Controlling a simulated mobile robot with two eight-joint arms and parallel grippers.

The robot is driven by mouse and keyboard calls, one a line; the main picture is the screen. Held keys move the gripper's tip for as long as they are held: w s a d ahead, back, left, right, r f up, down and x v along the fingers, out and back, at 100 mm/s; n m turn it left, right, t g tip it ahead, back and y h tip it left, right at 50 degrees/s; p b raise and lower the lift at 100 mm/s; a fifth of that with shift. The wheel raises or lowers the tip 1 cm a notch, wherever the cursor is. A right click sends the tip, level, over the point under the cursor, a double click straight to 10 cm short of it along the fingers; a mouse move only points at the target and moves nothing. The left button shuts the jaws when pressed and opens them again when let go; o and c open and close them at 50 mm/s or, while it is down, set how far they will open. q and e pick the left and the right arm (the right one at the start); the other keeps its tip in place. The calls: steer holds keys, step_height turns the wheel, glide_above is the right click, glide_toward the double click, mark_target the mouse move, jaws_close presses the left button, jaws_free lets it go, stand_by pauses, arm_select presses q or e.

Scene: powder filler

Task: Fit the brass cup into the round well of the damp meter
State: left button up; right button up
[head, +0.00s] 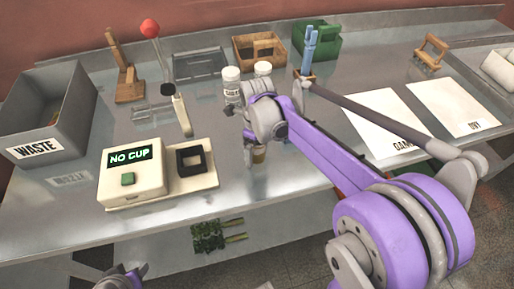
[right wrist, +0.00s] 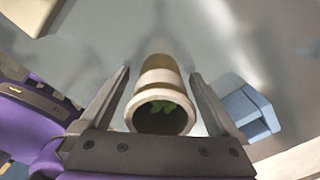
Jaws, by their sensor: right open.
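The damp meter (head: 133,190) is a cream box at the left front of the bench. Its green display reads NO CUP. A black square frame (head: 196,159) sits on its right side; the inside of its well is hard to make out. The brass cup (head: 259,155) shows in part under my right gripper (head: 256,143), right of the meter. In the right wrist view the cup (right wrist: 160,82) lies between the two open fingers, its mouth toward the camera, with green bits inside. Part of my left arm's end (head: 122,279) shows at the bottom edge; its fingers are unclear.
A grey WASTE bin (head: 62,108) stands at the far left. White jars (head: 231,84) stand behind my right gripper. A wooden holder with blue sticks (head: 308,50) is farther back. White sheets (head: 390,125) lie at right. Bare bench lies between meter and cup.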

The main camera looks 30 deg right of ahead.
steer(key=c, duration=1.5)
step_height(320, 180, up, 10)
steer(key=shift+f+p, duration=0.1)
steer(key=shift+p, duration=0.2)
